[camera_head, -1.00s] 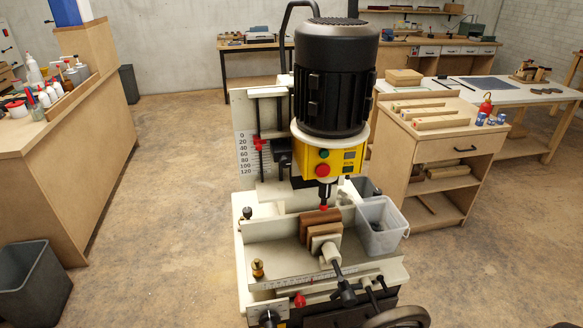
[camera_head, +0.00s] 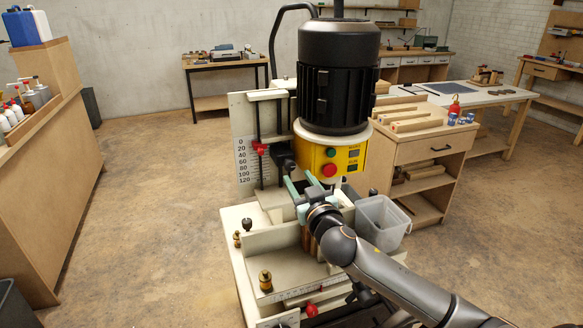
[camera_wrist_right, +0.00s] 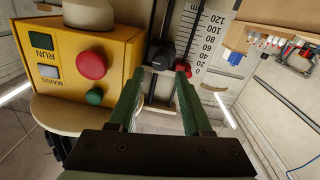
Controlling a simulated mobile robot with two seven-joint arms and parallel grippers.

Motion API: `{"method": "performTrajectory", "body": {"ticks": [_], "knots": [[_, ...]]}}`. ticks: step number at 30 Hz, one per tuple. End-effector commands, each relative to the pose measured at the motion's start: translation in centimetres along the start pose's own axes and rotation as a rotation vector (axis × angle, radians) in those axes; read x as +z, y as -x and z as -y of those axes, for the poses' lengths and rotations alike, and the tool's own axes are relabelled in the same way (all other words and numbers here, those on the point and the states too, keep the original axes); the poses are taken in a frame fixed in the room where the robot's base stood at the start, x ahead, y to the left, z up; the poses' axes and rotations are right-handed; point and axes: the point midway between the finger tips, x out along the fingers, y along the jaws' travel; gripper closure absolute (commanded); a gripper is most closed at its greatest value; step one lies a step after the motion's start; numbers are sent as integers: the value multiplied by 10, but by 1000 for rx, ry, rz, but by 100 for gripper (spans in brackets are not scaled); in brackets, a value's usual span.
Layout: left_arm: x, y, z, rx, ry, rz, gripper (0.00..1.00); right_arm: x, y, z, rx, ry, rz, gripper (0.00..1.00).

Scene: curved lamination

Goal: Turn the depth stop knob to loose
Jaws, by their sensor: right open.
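The depth scale (camera_head: 242,160), marked 0 to 120, stands on the left of the drilling machine. A red knob (camera_head: 260,149) sits on the rod beside it, and a black block (camera_head: 283,160) is just to its right. The wrist view shows the red knob (camera_wrist_right: 187,70) partly behind a fingertip and the black block (camera_wrist_right: 160,57) between the fingers. Which part is the depth stop knob, and whether it is tight, I cannot tell. My right gripper (camera_head: 300,181) is open and empty, in front of and below these parts. My left gripper is out of view.
The yellow control box (camera_head: 333,158) with red and green buttons is close to my right gripper's side. The black motor (camera_head: 338,75) is above. A grey bin (camera_head: 382,222) stands to the right. The floor at left is clear.

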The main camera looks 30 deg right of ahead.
Motion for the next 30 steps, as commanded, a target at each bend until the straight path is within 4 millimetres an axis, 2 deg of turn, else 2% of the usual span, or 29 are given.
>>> {"method": "performTrajectory", "body": {"ticks": [3,10,15,24,25,30], "knots": [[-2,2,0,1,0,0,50,-1,-22,0,1,1,0,51],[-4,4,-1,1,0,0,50,0,-50,0,-1,0,1,51],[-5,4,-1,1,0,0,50,0,-60,1,-2,-1,1,51],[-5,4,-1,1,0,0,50,1,-61,1,-2,0,2,51],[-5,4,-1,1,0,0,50,1,-61,1,-2,0,2,52],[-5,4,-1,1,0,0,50,1,-61,1,-2,0,2,71]]}}
